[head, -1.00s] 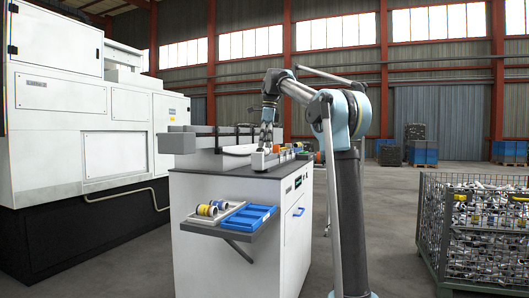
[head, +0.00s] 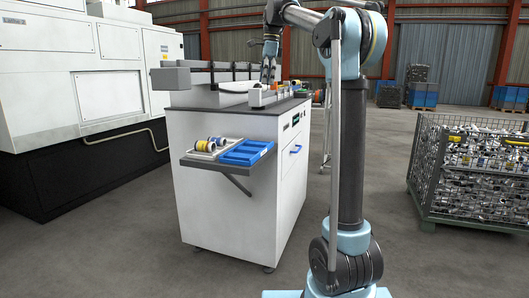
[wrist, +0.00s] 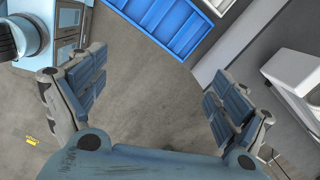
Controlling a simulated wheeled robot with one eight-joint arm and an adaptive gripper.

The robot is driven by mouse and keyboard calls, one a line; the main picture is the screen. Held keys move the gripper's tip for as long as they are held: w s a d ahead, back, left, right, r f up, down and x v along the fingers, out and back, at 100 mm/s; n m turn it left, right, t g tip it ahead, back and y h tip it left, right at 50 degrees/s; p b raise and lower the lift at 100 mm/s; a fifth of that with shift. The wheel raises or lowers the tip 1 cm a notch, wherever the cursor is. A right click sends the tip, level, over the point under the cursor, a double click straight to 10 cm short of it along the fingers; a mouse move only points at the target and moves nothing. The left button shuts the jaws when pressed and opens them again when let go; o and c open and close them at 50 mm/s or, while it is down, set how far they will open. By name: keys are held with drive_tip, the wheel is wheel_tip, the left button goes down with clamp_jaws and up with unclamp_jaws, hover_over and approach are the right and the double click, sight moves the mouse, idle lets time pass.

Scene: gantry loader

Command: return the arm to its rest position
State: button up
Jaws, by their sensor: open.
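My arm rises from its dark column in the head view and bends over to the left. My gripper (head: 267,73) points down at the bench's rear, seen small, just above or behind the small parts there; the exact gap is unclear. In the wrist view my gripper (wrist: 156,92) has its two fingers spread wide with nothing between them. Grey floor shows between and beyond the fingers. A blue compartment tray (wrist: 178,30) lies past the fingertips at the top of the wrist view; it also sits on the bench's side shelf in the head view (head: 246,152).
A white bench cabinet (head: 222,203) with a dark top stands left of my column. A large white machine (head: 95,75) stands at left, a wire crate of metal parts (head: 470,170) at right. Floor between is clear.

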drive_tip(key=s+d+f+n+t, duration=0.1)
drive_tip(key=s+d+f+n, duration=0.35)
drive_tip(key=s+f, duration=0.55)
drive_tip(key=s+d+f+n+h, duration=0.1)
drive_tip(key=s+d+f+n, duration=0.4)
drive_tip(key=s+f, duration=0.4)
drive_tip(key=s+d+f+n+t, duration=0.1)
drive_tip(key=s+d+f+n, duration=0.2)
drive_tip(key=s+d+f, duration=0.5)
drive_tip(key=s+f+n, duration=0.2)
drive_tip(key=s+f, duration=0.4)
drive_tip(key=f, duration=0.3)
drive_tip(key=s+d+f+n, duration=0.1)
drive_tip(key=s+f+n, duration=0.1)
drive_tip(key=s+f, duration=0.4)
wheel_tip(320, 180, down, 3)
drive_tip(key=shift+s+r+n, duration=0.1)
drive_tip(key=shift+s+n, duration=0.1)
drive_tip(key=shift+n, duration=0.15)
